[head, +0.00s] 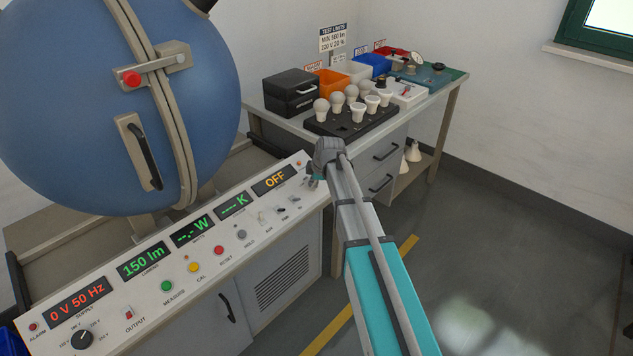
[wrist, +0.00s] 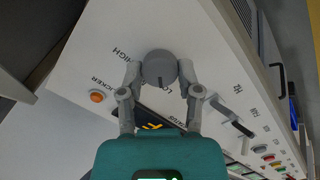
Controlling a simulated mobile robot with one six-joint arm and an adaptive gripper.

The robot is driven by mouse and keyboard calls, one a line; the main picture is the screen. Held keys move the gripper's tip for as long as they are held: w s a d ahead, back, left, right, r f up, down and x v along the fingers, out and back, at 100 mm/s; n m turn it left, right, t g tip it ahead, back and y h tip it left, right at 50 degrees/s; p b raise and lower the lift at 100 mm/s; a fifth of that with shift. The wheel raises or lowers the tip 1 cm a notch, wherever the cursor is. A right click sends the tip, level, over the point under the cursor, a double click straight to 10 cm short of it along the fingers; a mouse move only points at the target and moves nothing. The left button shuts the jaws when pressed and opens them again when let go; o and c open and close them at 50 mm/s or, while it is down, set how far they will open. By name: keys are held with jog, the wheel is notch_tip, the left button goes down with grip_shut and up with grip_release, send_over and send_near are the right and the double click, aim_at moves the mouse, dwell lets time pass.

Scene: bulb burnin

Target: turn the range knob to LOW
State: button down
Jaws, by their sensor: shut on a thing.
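The range knob (wrist: 158,66) is a round grey knob on the white sloping console panel. In the wrist view the word HIGH is printed to its upper left, and a label starting with LO, partly covered by a finger, is at its lower right. A short dark mark shows on the knob's lower side; I cannot tell surely which label it points to. My gripper (wrist: 158,74) is shut on the knob, one finger on each side. In the head view my gripper (head: 317,172) is at the console's right end and hides the knob.
An orange flicker lamp (wrist: 97,97) and several toggle switches (wrist: 232,121) sit close to my fingers. The console's OFF display (head: 273,180) is just left of my gripper. A bench with a black bulb tray (head: 345,124) stands behind. The big blue sphere (head: 75,110) is at left.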

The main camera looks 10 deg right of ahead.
jog(key=shift+w, duration=0.2)
jog(key=shift+c, duration=1.5)
grip_release()
jog(key=shift+s, duration=0.1)
jog(key=shift+r, duration=0.1)
